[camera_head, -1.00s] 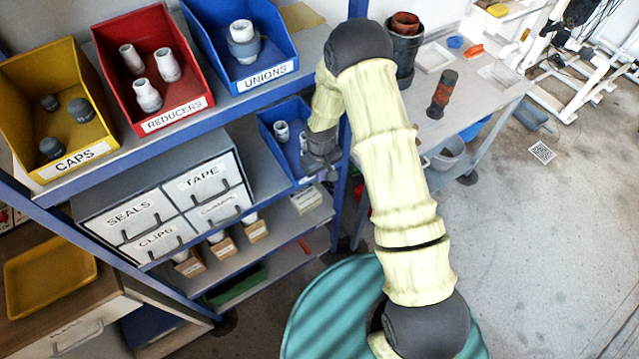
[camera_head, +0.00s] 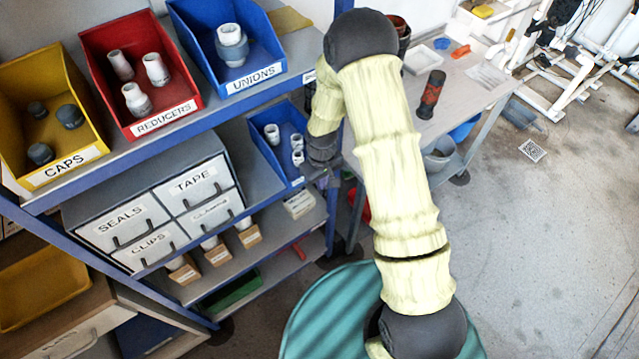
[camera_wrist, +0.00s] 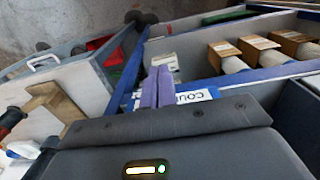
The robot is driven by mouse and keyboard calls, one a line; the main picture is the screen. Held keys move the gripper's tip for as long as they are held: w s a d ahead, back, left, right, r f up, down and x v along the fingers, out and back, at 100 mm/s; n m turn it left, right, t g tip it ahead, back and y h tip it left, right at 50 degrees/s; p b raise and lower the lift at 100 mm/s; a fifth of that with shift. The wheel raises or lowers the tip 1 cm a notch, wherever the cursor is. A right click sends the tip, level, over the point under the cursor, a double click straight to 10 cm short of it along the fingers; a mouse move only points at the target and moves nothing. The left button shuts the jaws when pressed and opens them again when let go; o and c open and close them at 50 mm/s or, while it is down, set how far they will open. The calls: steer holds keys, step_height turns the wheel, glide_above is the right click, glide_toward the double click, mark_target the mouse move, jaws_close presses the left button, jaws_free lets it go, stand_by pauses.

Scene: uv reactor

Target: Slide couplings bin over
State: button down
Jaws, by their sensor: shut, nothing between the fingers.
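The couplings bin (camera_head: 290,118) is a blue open bin on the middle shelf, right of the grey drawer unit, holding a few white fittings.
The drawer unit (camera_head: 160,205) stands left of the bin with some shelf between. A blue post (camera_head: 337,110) rises close on the right. Above are bins for caps (camera_head: 75,155), reducers (camera_head: 165,118) and unions (camera_head: 254,81). Below are small cardboard boxes (camera_head: 217,252).

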step_height(320, 180, up, 7)
steer(key=b, duration=0.1)
steer(key=shift+w+r+b, duration=0.2)
steer(key=shift+w+b, duration=0.15)
steer(key=shift+w, duration=0.05)
steer(key=shift+d, duration=0.15)
steer(key=s+d+r+m+t, duration=0.2)
steer(key=s+d+r+m, duration=0.4)
steer(key=s+r, duration=0.8)
steer(key=s+d, duration=0.1)
steer(key=d, duration=0.2)
steer(key=shift+d+t, duration=0.2)
steer(key=shift+t, duration=0.1)
steer(key=shift+w, duration=0.1)
